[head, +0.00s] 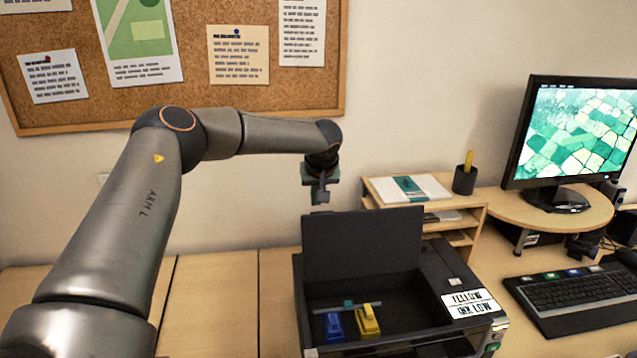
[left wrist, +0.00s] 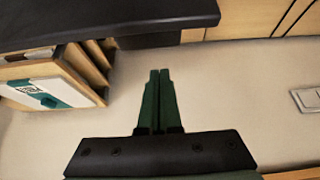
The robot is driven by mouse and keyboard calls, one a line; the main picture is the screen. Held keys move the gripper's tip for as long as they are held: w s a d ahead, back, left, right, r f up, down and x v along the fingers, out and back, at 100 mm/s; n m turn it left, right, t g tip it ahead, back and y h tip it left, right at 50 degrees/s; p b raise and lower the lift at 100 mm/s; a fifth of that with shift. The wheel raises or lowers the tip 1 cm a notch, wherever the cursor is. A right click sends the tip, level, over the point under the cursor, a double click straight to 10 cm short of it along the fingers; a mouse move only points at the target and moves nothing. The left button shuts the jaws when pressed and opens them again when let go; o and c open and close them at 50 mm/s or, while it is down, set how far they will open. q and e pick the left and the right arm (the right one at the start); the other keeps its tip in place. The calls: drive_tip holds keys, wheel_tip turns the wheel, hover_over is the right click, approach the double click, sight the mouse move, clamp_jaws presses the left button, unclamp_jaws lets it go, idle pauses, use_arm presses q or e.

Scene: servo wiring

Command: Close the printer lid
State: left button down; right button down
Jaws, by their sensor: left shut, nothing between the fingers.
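The black printer (head: 455,271) stands on the desk with its lid (head: 363,241) raised upright at the back. Inside the open printer are a blue cartridge (head: 334,326) and a yellow cartridge (head: 367,320). My left gripper (head: 320,196) is above and behind the raised lid, pointing down, apart from it. In the left wrist view its two fingers (left wrist: 159,82) are together with nothing between them. A dark panel (left wrist: 110,20) fills the top of that view; it looks like the lid. My right gripper is in neither view.
A wooden shelf (head: 470,212) with papers and a pen cup (head: 465,179) stands behind the printer to the right. A monitor (head: 575,135) and keyboard (head: 580,296) are further right. A cork board (head: 200,90) hangs on the wall. The desk left of the printer is clear.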

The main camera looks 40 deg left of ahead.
use_arm(q)
drive_tip(key=shift+s+d+r+p, duration=0.15)
drive_tip(key=shift+s+d+p, duration=0.1)
drive_tip(key=shift+s+d, duration=0.45)
drive_tip(key=shift+s+d+r+p, duration=0.2)
drive_tip(key=shift+s+d, duration=0.3)
drive_tip(key=shift+d, duration=0.3)
